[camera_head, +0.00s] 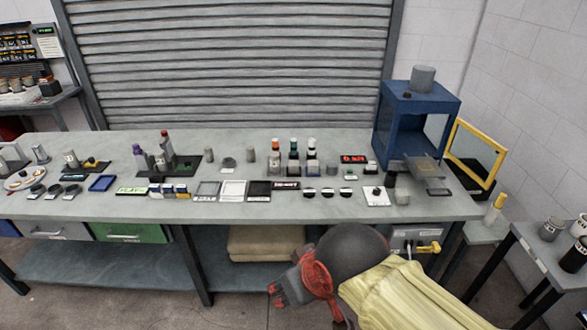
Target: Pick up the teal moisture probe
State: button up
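I cannot make out a teal moisture probe with certainty in the head view; the things on the workbench (330,208) are small. A small dark green-grey piece (228,163) lies on the bench left of the middle, but I cannot tell what it is. My gripper (274,295), grey with red parts, is low in front of the bench, below its top edge and apart from everything on it. Nothing shows held in it. Its fingers are too small and angled to show whether they are open.
A blue open-front machine (404,130) stands at the bench's right end, beside a yellow frame (474,150). Several bottles (294,150) stand mid-bench behind rows of small cards and blocks. A blue tray (102,183) lies at the left. The bench's front strip is mostly clear.

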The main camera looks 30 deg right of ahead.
aim_at(292, 141)
jog(key=i+l+z, duration=0.2)
jog(key=i+l, duration=0.15)
jog(key=i, duration=0.15)
jog(key=i+l+z, duration=0.2)
jog(key=i, duration=0.35)
jog(key=i+l+z, duration=0.25)
jog(key=i, duration=0.3)
